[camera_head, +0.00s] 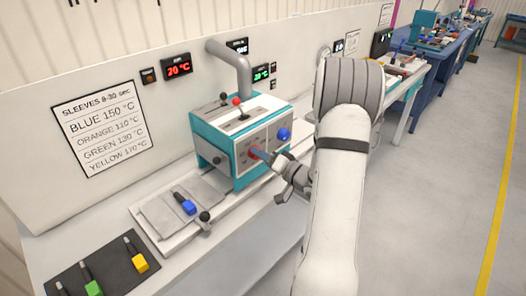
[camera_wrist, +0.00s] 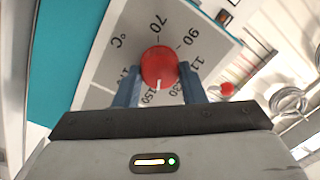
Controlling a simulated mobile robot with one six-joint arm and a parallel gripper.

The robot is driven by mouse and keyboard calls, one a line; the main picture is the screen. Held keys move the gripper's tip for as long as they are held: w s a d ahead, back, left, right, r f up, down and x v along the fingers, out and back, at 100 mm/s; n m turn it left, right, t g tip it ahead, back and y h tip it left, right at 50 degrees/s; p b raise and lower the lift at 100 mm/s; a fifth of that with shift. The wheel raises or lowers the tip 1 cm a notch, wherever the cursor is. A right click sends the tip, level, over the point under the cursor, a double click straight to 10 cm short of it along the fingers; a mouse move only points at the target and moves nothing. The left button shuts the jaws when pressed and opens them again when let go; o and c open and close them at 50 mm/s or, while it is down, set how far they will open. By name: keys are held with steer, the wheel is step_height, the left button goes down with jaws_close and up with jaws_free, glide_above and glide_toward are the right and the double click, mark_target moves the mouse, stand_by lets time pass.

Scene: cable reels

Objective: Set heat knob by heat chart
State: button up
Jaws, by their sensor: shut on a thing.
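The red heat knob (camera_wrist: 159,66) sits on a dial marked in °C. My gripper (camera_wrist: 159,88) is shut on it, a blue finger on each side. The knob's white mark points down in the wrist view, near the 150 figure. In the head view my gripper (camera_head: 268,157) reaches the front of the teal and white heater (camera_head: 212,140), mostly covering the knob (camera_head: 255,153). The heat chart (camera_head: 104,127) on the back panel reads blue 150, orange 110, green 130, yellow 170 °C. A blue-sleeved piece (camera_head: 187,206) lies on the plate before the heater.
A blue knob (camera_head: 284,134) is beside the red one. A red display (camera_head: 177,67) shows 20 °C; a green display (camera_head: 261,73) also seems to read 20. Green (camera_head: 93,288) and yellow (camera_head: 139,262) pieces lie on a dark mat (camera_head: 70,283). Open floor lies right.

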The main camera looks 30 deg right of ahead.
steer(key=shift+m+p, duration=0.35)
steer(key=shift+m, duration=0.45)
steer(key=o, duration=1)
steer(key=shift+d, duration=0.1)
steer(key=b+v, duration=0.1)
steer(key=v, duration=0.6)
steer(key=shift+s+b, duration=0.35)
steer(key=shift+b, duration=0.05)
